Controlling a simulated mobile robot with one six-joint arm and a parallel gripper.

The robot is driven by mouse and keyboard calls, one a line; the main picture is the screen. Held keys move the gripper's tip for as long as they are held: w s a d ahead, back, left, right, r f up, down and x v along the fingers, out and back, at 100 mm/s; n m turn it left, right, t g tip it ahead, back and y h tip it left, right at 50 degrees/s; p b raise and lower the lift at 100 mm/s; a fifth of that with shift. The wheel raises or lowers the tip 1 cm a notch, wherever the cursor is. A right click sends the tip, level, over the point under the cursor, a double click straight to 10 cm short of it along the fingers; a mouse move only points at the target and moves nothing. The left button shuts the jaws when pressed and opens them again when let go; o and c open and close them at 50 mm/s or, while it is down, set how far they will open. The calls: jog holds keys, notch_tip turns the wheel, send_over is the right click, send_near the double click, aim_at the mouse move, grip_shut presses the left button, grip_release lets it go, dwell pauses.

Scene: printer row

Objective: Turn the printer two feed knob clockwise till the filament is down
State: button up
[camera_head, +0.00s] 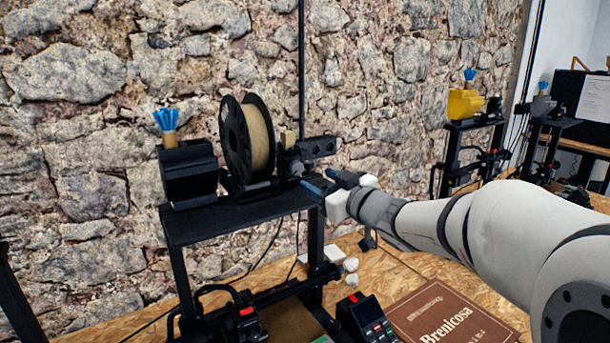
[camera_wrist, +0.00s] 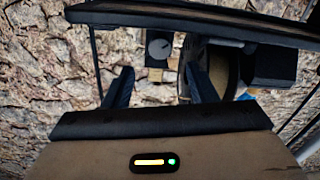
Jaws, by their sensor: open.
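The nearest printer (camera_head: 240,212) has a black top shelf with a tan filament spool (camera_head: 258,138) on it. A small grey round feed knob (camera_head: 297,168) sits on a dark feeder block right of the spool. In the wrist view the knob (camera_wrist: 159,48) shows a pale pointer line, and the spool (camera_wrist: 222,68) is partly behind a finger. My gripper (camera_head: 318,179) is open beside the knob. Its fingers (camera_wrist: 160,84) stand apart, one on each side of the knob's line, with the knob beyond their tips and apparently untouched. No printer number is legible.
A black holder (camera_head: 188,172) with blue-bristled brushes stands left of the spool. Below are a small keypad device (camera_head: 368,322) and a brown book (camera_head: 450,315) on the chipboard bench. More printers (camera_head: 475,130) stand at the back right. A stone wall is close behind.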

aim_at(298, 169)
jog(key=p+x, duration=0.1)
jog(key=x, duration=0.6)
jog(key=shift+w+a, duration=0.1)
jog(key=shift+w, duration=0.05)
jog(key=c, duration=1)
jog(key=shift+o, duration=0.2)
jog(key=shift+r+m+p, duration=0.1)
jog(key=shift+m+p, duration=0.95)
jog(key=shift+m, duration=0.55)
jog(key=o, duration=1)
jog(key=shift+c, duration=0.2)
